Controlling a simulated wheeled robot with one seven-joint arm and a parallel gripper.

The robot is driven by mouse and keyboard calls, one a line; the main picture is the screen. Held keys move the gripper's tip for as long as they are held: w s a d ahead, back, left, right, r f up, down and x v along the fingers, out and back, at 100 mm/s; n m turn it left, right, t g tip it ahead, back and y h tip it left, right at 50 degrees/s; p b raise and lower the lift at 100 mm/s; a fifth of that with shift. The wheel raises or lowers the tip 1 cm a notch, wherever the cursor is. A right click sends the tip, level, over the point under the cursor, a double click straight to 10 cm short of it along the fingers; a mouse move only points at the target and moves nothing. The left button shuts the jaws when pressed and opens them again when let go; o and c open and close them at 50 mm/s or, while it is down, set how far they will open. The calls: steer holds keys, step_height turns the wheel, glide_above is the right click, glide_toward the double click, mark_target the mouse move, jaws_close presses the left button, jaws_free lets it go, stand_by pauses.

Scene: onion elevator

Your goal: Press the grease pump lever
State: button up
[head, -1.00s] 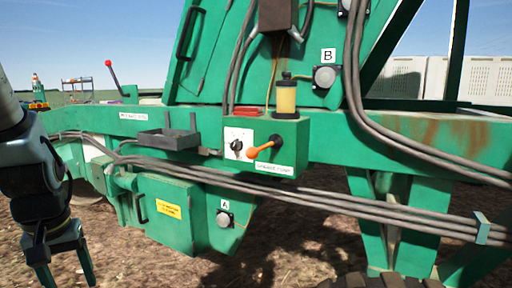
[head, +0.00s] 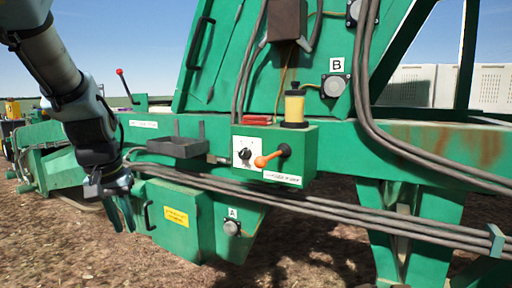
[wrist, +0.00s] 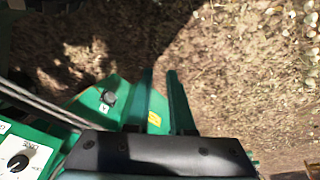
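The grease pump lever (head: 270,159) has an orange handle on a black pivot. It points left and slightly down from the front of a green pump box (head: 306,150). A yellow reservoir (head: 294,107) with a black cap stands on the box. My gripper (head: 124,228) is left of and below the lever, well apart from it, with fingers pointing down. In the wrist view my gripper (wrist: 161,72) shows two separated fingers with ground between them and nothing held. The lever does not show in the wrist view.
A black dial (head: 244,154) on a white plate sits left of the lever. A dark tray (head: 176,146) sticks out between arm and pump box. Grey hoses (head: 330,206) run below the box. A red-knobbed lever (head: 120,72) stands behind my arm. Ground in front is open.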

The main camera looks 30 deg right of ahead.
steer(key=d+r+m, duration=0.1)
steer(key=d+r, duration=0.3)
steer(key=d, duration=0.1)
steer(key=d+r+m+h, duration=0.1)
steer(key=d+r, duration=0.4)
steer(key=w+d+r+m+h, duration=0.1)
steer(key=d+r, duration=0.3)
steer(key=shift+w+d+r+m, duration=0.1)
steer(key=shift+d+r+m, duration=0.2)
steer(key=shift+d, duration=0.1)
jaws_close()
steer(key=s+d+r+m+h, duration=0.3)
steer(key=s+d+r, duration=0.3)
steer(key=d+r, duration=0.5)
step_height(320, 180, up, 2)
steer(key=shift+r+m+g, duration=0.1)
steer(key=shift+m+g, duration=0.3)
steer(key=shift+m, duration=0.1)
steer(key=shift+s+a, duration=0.1)
